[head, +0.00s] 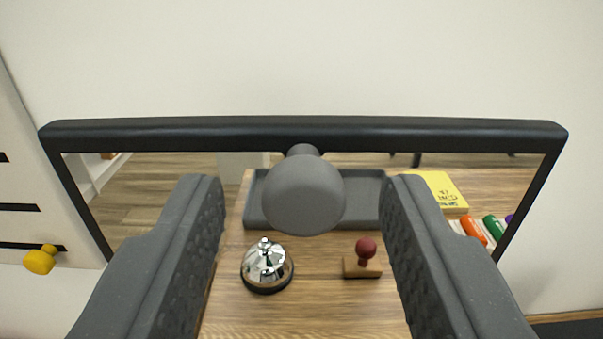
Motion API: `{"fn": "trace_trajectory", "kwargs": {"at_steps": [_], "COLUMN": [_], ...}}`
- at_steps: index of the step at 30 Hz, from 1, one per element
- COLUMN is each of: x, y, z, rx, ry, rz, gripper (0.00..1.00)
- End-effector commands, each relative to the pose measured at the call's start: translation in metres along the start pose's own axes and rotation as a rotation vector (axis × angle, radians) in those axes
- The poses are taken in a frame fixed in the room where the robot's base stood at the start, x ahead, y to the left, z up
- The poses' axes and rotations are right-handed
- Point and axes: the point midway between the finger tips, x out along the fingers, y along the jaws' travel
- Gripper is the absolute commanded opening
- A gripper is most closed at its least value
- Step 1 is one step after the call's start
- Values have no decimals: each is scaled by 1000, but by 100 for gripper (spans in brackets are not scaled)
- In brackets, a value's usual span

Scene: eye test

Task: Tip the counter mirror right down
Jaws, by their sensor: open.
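The counter mirror has a wide dark frame whose top bar (180,134) spans most of the head view. Its side bars slant inward going down, so it looks tilted. Its lower edge is not visible. A round grey knob (303,197) sticks out from the middle of the top bar on a short stem. My gripper (303,186) is open, with one dark finger on each side of the knob. Clear gaps show between the knob and both fingers. The fingers hide parts of the mirror's lower area.
Inside the frame show a grey tray (256,209), a chrome bell (267,265), a red-knobbed stamp (364,258), a yellow book (441,188) and coloured markers (473,230) on wood; I cannot tell surely which are reflections. A yellow knob (40,260) is at left. Pale wall lies behind.

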Motion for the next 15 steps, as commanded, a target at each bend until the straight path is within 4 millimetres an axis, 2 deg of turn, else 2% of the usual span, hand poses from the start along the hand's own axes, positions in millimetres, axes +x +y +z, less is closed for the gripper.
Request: {"fn": "trace_trajectory", "kwargs": {"at_steps": [11,12,15], "x": [4,4,4], "y": [0,0,0], "z": [1,1,0], "rx": [0,0,0], "ry": [-1,0,0], "rz": [0,0,0], "gripper": [44,41,13]}}
